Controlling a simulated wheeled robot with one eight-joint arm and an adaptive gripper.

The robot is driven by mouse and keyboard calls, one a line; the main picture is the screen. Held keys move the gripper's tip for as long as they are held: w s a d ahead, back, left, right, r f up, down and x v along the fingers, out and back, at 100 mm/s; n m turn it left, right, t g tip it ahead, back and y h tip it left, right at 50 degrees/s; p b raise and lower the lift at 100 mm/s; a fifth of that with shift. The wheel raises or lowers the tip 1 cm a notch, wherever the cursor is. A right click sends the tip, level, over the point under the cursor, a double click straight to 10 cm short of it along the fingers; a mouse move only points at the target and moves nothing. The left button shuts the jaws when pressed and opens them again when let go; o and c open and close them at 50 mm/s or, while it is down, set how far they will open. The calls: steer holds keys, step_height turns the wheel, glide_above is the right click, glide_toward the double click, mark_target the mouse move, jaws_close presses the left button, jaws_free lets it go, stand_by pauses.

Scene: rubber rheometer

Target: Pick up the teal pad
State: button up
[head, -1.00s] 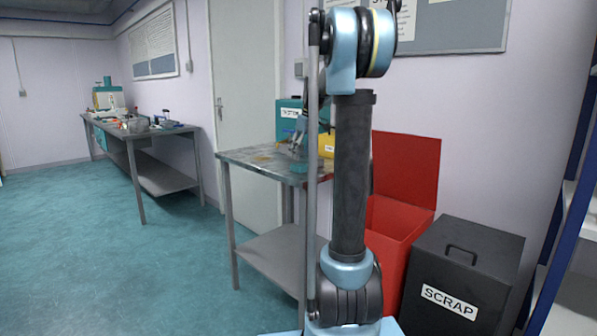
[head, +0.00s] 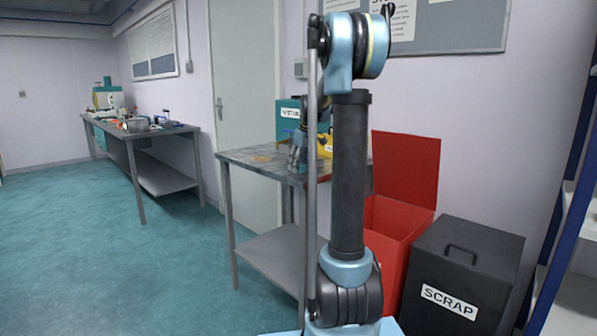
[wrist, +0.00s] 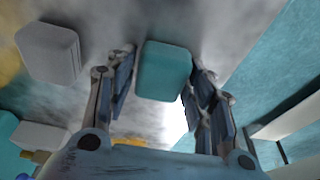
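The teal pad (wrist: 164,72) is a small rounded block on the grey, worn table top. In the wrist view it lies between the fingertips of my gripper (wrist: 161,70). The fingers are spread, one on each side of the pad; whether either touches it is unclear. In the head view my gripper (head: 297,158) is low over the front part of the near metal table (head: 258,160). The pad cannot be made out there, as my arm covers part of the table.
A grey pad (wrist: 50,52) lies left of the teal one. A teal box (head: 289,112) and a partly hidden yellow object (head: 325,146) stand at the table's back. An open red bin (head: 405,170) and a black SCRAP bin (head: 462,265) stand at right. Floor at left is clear.

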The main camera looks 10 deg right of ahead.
steer(key=shift+c, duration=1.3)
step_height(320, 180, up, 10)
steer(key=shift+c, duration=0.4)
